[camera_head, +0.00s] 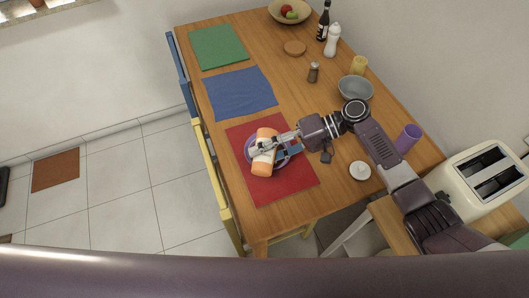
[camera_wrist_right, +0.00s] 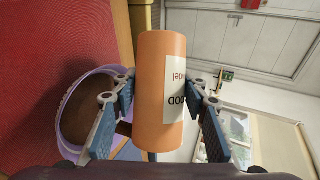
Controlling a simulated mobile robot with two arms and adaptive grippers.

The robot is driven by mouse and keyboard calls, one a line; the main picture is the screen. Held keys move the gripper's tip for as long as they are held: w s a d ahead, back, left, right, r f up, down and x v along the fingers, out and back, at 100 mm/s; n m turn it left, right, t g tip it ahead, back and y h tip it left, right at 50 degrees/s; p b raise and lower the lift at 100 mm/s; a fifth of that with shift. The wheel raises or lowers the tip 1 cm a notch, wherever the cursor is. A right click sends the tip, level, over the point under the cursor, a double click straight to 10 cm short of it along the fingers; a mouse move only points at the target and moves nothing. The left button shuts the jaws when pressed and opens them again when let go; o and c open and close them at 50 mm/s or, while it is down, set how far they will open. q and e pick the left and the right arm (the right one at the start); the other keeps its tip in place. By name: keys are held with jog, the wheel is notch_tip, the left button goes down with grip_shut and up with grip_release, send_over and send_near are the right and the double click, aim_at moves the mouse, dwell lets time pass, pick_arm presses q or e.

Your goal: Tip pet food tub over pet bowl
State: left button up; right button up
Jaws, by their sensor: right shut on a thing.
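The pet food tub (camera_head: 262,163) is orange with a pale label. My right gripper (camera_head: 270,149) is shut around its middle; the tub also shows between the fingers in the right wrist view (camera_wrist_right: 160,110). The tub lies roughly on its side, above the pet bowl. The purple pet bowl (camera_head: 249,146) sits on the red mat, partly hidden by the tub and gripper. In the right wrist view its rim (camera_wrist_right: 66,95) shows left of the tub, with a brown inside; I cannot tell whether that is food. My left gripper is not in view.
The red mat (camera_head: 290,185) covers the near end of the wooden table, with blue (camera_head: 240,92) and green (camera_head: 218,46) mats beyond. A white round item (camera_head: 360,171), purple cup (camera_head: 408,138) and grey bowl (camera_head: 355,88) stand right. A cream toaster (camera_head: 485,180) is far right.

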jog(key=shift+r, duration=0.2)
dwell(0.5)
dwell(0.5)
